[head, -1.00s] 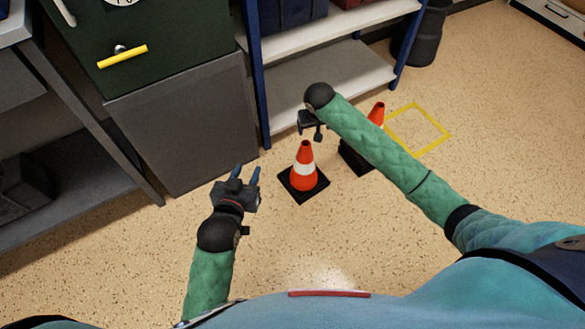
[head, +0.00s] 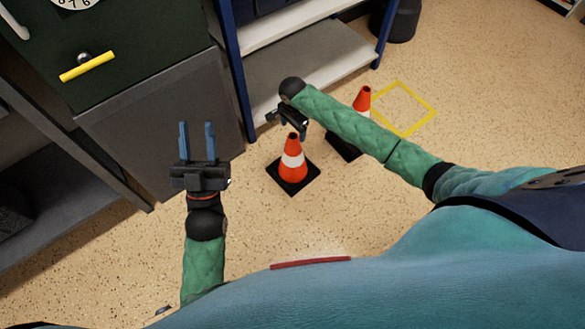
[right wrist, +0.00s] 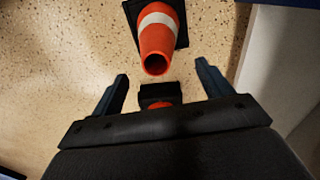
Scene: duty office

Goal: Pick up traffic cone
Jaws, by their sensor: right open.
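An orange traffic cone with a white band (head: 292,165) stands upright on its black square base on the floor. A second cone (head: 362,98) stands behind it to the right, partly hidden by my right arm. My right gripper (head: 291,122) is open just above and behind the near cone's tip. In the right wrist view, a cone (right wrist: 158,38) points its tip toward the space between the open fingers (right wrist: 162,76); no grip on it shows. My left gripper (head: 196,130) is open and empty, left of the near cone, fingers pointing up the picture.
A shelf unit with blue posts (head: 310,75) stands behind the cones. A grey cabinet (head: 160,125) is at the left. A yellow square outline (head: 432,112) marks the floor at right, beside a dark bin (head: 397,20). Floor in front of the near cone is clear.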

